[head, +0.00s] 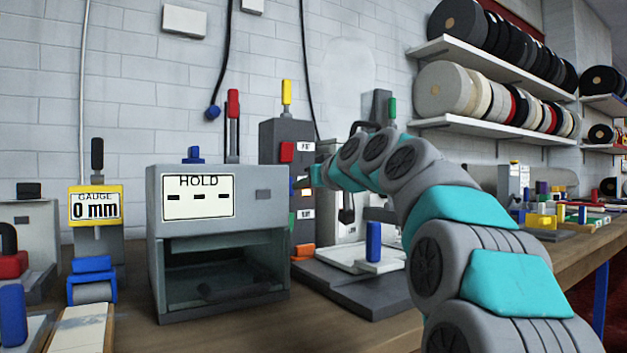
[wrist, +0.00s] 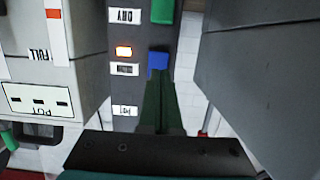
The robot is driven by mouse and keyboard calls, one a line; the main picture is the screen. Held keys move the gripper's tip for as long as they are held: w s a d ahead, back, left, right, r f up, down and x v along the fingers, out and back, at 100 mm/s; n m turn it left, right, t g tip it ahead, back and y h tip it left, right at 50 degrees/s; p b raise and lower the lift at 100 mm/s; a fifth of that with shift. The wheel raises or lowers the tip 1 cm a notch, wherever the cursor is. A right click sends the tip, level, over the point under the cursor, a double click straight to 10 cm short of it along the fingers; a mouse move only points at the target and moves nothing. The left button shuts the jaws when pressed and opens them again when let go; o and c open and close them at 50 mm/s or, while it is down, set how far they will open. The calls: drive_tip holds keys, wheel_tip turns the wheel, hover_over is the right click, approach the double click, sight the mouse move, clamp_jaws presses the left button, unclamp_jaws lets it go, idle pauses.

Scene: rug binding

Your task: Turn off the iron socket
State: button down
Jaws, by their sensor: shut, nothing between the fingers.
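The grey socket tower (head: 270,140) stands behind the HOLD box and carries a column of coloured switches. In the wrist view, which is upside down, a blue switch (wrist: 158,62) sits beside a small label (wrist: 124,69) that I cannot read clearly. An orange lamp (wrist: 124,51) glows next to that label. A green switch (wrist: 162,12) is by the DRY label. My gripper (wrist: 159,82) is shut and empty, its dark green fingertips right at the blue switch; I cannot tell whether they touch. In the head view my gripper (head: 312,178) is at the tower's face, hiding part of it.
The grey HOLD box (head: 265,235) stands left of the tower. A dark base with a white plate and blue handle (head: 373,241) is below my arm. A 0 mm gauge (head: 96,207) is at left. Shelves of rolls (head: 480,95) hang at right.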

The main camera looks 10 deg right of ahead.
drive_tip(key=shift+p+x, duration=0.3)
drive_tip(key=shift+x, duration=1.9)
